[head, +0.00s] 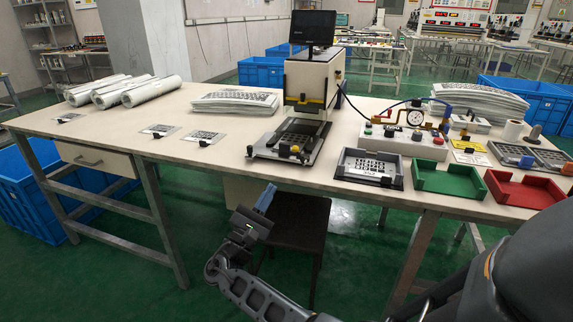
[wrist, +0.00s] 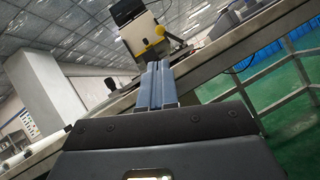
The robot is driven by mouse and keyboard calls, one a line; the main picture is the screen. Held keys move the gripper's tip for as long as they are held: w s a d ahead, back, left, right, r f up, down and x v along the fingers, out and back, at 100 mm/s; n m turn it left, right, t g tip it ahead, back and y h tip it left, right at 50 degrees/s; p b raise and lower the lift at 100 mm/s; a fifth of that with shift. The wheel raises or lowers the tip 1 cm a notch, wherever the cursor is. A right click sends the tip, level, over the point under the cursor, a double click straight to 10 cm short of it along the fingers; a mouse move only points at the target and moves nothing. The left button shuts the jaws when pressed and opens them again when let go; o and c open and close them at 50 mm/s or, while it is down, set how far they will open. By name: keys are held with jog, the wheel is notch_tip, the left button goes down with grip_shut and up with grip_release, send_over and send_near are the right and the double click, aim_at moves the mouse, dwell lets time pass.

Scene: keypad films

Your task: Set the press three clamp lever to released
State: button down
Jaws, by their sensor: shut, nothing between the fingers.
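A cream press (head: 308,82) with a dark monitor on top stands on the near bench. At its foot is a dark bed (head: 285,145) with a small yellow knob (head: 295,149); I cannot tell whether this is the clamp lever or how it is set. My gripper (head: 266,198) is in front of and below the bench edge, apart from the press. Its blue-grey fingers (wrist: 156,68) are shut and empty in the wrist view. No press number is readable.
Right of the press are a film tray (head: 369,168), a control box with a gauge (head: 412,140), a green tray (head: 449,182) and a red tray (head: 523,189). White rolls (head: 137,92) lie at the left. A dark stool (head: 295,215) stands under the bench edge, close to my arm.

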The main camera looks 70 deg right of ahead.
aim_at(296, 152)
jog(key=shift+d, duration=0.1)
jog(key=p+x, duration=0.1)
jog(key=x, duration=0.8)
jog(key=shift+s+d+r, duration=0.1)
jog(key=shift+d+r, duration=0.15)
jog(key=shift+d, duration=0.05)
